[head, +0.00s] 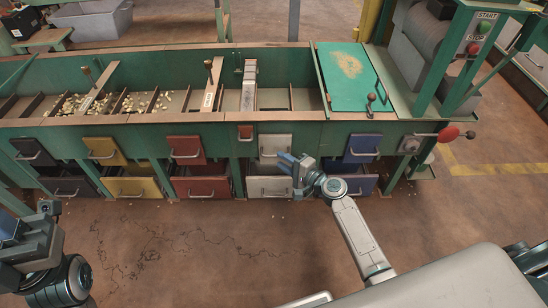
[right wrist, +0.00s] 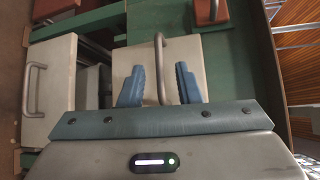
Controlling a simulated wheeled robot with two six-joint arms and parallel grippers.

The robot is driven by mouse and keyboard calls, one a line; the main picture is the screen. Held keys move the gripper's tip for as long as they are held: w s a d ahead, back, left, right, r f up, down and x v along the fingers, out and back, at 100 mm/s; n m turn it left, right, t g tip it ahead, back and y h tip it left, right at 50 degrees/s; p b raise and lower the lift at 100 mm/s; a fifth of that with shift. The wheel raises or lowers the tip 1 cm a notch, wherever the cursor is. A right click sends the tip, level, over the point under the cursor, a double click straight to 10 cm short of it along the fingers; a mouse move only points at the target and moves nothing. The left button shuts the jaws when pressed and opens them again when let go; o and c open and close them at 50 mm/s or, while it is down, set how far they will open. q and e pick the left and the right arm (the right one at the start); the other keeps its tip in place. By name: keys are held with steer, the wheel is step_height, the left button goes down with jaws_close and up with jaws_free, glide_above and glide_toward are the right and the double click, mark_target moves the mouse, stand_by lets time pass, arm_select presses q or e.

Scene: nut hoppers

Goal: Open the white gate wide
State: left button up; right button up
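The white gate (head: 275,146) is the upper white panel with a bar handle on the green hopper front, and it looks closed like its neighbours. In the right wrist view the white gate (right wrist: 197,60) fills the middle, its grey handle (right wrist: 160,65) standing upright. My right gripper (head: 300,172) is in front of the gate's lower right part. Its blue fingers (right wrist: 160,85) are open, one on each side of the handle, with gaps showing. My left gripper (head: 10,228) is at the lower left, away from the hoppers; its fingers are unclear.
A white lower drawer (head: 268,187) sits under the gate and also shows in the right wrist view (right wrist: 52,85). A red knob (head: 448,134) sticks out at right. The floor in front is clear.

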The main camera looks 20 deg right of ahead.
mark_target(274, 156)
steer(key=shift+b+x, duration=0.35)
steer(key=shift+x, duration=1.95)
steer(key=shift+c, duration=0.2)
jaws_close()
